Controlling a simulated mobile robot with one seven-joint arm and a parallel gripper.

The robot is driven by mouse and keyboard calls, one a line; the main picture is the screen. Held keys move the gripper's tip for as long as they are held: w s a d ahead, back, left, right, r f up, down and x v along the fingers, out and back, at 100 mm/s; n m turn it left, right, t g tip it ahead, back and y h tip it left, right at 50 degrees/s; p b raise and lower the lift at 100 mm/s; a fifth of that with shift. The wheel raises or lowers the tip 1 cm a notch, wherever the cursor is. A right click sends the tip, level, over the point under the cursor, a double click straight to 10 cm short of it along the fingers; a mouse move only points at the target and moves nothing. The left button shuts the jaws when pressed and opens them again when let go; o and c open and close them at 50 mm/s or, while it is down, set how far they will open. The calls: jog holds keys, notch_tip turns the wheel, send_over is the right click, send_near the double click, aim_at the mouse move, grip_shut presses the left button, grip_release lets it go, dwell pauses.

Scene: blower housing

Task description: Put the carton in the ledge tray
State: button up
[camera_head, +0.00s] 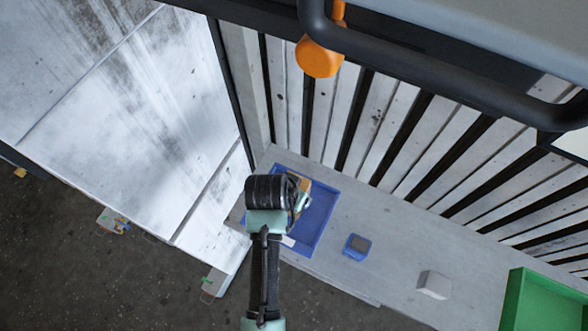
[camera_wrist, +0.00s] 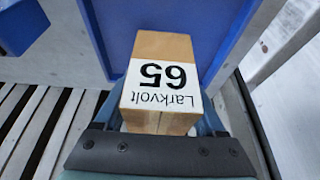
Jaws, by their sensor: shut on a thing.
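My gripper (camera_head: 299,200) is shut on the carton (camera_wrist: 160,62), a brown box with a white label reading "Larkvolt 65", upside down in the wrist view. A finger shows on each side of it. In the head view only a tan bit of the carton (camera_head: 303,182) shows past my wrist. The ledge tray (camera_head: 322,215) is a shallow blue tray on the grey ledge. My gripper and the carton are over its left part. In the wrist view the tray's blue surface (camera_wrist: 232,25) lies behind the carton. Whether the carton touches the tray floor cannot be told.
Right of the tray on the ledge (camera_head: 395,265) stand a blue block (camera_head: 356,246), a pale grey block (camera_head: 434,285) and a green bin (camera_head: 540,302). A slatted wall (camera_head: 345,120) rises behind the ledge. A white panel (camera_head: 130,100) stands at left.

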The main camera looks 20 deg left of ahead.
jog(key=shift+f, duration=1.25)
jog(key=shift+w+f, duration=0.1)
jog(key=shift+f, duration=0.15)
jog(key=o, duration=1.6)
jog(key=shift+c, duration=0.2)
jog(key=shift+r, duration=0.15)
jog(key=v, duration=1.2)
jog(key=shift+b, duration=0.45)
jog(key=shift+r, duration=0.1)
